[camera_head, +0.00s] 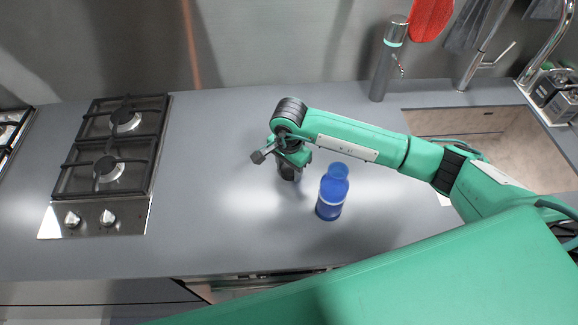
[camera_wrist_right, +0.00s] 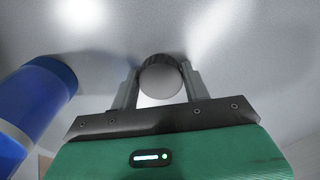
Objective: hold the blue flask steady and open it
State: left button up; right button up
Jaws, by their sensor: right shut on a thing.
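The blue flask (camera_head: 331,194) stands upright on the grey counter, with a pale band around its body and a narrower blue top. It also shows at the left of the right wrist view (camera_wrist_right: 40,97). My right gripper (camera_head: 288,168) is left of the flask and apart from it, pointing down at the counter. In the right wrist view its fingers (camera_wrist_right: 160,75) are shut on a round, lid-like thing (camera_wrist_right: 160,82) with a grey face and a dark ridged edge. In the head view that thing is mostly hidden by the gripper. My left gripper is not in view.
A gas hob (camera_head: 112,150) is at the left of the counter (camera_head: 215,215). A tall grey dispenser (camera_head: 385,65) stands at the back wall, left of the sink (camera_head: 510,140) and its tap (camera_head: 478,65).

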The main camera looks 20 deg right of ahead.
aim_at(289, 169)
jog(key=shift+f, duration=0.2)
jog(key=o, duration=1.1)
jog(key=shift+r, duration=0.1)
jog(key=shift+r, duration=0.4)
notch_tip(289, 169, up, 12)
jog(key=b, duration=0.3)
jog(key=shift+f, duration=0.25)
jog(key=shift+r, duration=0.1)
